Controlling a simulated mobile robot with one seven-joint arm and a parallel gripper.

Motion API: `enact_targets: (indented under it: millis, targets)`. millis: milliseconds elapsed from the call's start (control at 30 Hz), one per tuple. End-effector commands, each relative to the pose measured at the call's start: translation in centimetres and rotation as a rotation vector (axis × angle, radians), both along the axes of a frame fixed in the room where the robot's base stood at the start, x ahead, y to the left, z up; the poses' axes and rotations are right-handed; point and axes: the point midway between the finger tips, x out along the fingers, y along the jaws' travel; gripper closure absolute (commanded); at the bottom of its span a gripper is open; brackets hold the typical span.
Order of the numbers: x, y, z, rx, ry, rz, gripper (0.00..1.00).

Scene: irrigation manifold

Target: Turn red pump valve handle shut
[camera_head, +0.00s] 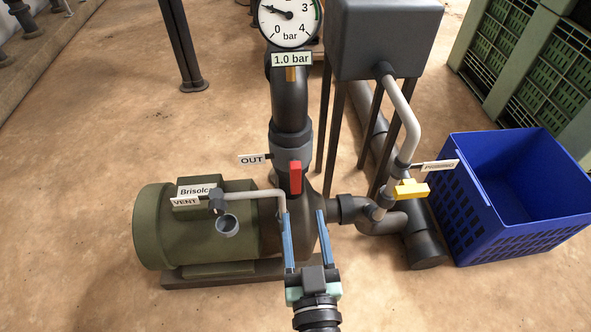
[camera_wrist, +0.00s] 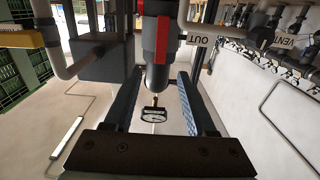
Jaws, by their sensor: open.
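The red valve handle (camera_head: 295,177) is on the grey vertical pump pipe beside the OUT tag (camera_head: 252,159). It points along the pipe. My gripper (camera_head: 304,214) is open and empty, with its two blue fingers apart just below the handle in the head view. The handle looks clear of both fingers there. In the wrist view the red handle (camera_wrist: 162,40) is at the top centre, roughly in line with the gap of my gripper (camera_wrist: 160,73). Whether the fingertips reach to its depth is hard to tell.
The green pump motor (camera_head: 195,232) and a thin grey vent pipe (camera_head: 262,194) lie to the left. A yellow valve handle (camera_head: 411,190) and a blue crate (camera_head: 470,220) are to the right. A pressure gauge (camera_head: 288,20) and a grey box (camera_head: 385,38) stand above and behind.

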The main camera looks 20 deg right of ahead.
Motion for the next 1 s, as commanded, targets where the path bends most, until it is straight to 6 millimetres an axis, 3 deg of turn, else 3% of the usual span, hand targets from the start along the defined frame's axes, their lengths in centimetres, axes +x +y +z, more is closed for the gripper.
enact_targets:
  millis: [600,800,1000]
  targets:
    - [9.7,-2.8,0.4,-0.002,-0.003,0.002,0.44]
    - [11.4,-3.3,0.2,-0.001,-0.002,0.002,0.44]
    - [11.9,-3.3,0.2,-0.002,-0.002,0.003,0.44]
